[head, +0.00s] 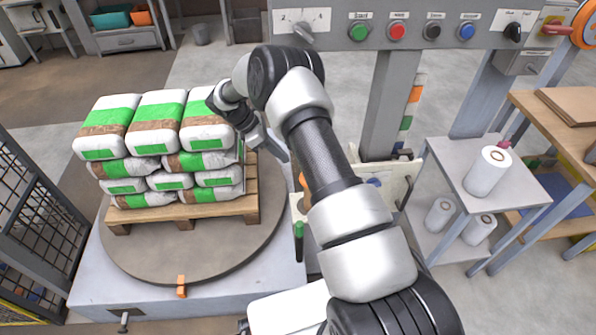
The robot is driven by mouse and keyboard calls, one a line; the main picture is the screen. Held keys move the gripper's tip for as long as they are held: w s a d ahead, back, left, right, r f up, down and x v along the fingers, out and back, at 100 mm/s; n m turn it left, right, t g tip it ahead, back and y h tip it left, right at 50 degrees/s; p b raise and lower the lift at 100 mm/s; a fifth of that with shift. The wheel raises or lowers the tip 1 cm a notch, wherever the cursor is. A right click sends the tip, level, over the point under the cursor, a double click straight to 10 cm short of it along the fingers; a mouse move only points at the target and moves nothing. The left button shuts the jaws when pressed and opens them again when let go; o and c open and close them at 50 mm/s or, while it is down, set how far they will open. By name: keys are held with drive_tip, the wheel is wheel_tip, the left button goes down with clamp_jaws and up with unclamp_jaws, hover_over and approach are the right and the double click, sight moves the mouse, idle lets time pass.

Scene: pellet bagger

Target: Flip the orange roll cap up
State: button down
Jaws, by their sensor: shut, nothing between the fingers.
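A small orange part (304,183) shows just left of my forearm, on the pale wrapper carriage (298,205) beside the turntable. It looks like the orange roll cap, but my arm hides much of it, and I cannot tell whether it is up or down. My gripper (281,153) is shut and empty. It points down and to the right, above and a little left of the orange part in the picture. I see no clear contact between them.
Stacked bags (160,108) stand on a wooden pallet (185,213) on the round turntable (190,255) at left. A control panel (480,28) hangs above the grey mast (388,95). A small table (525,190) with a white roll (488,172) stands at right.

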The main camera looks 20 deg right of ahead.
drive_tip(key=b+x, duration=0.2)
drive_tip(key=x, duration=0.8)
drive_tip(key=shift+r, duration=0.15)
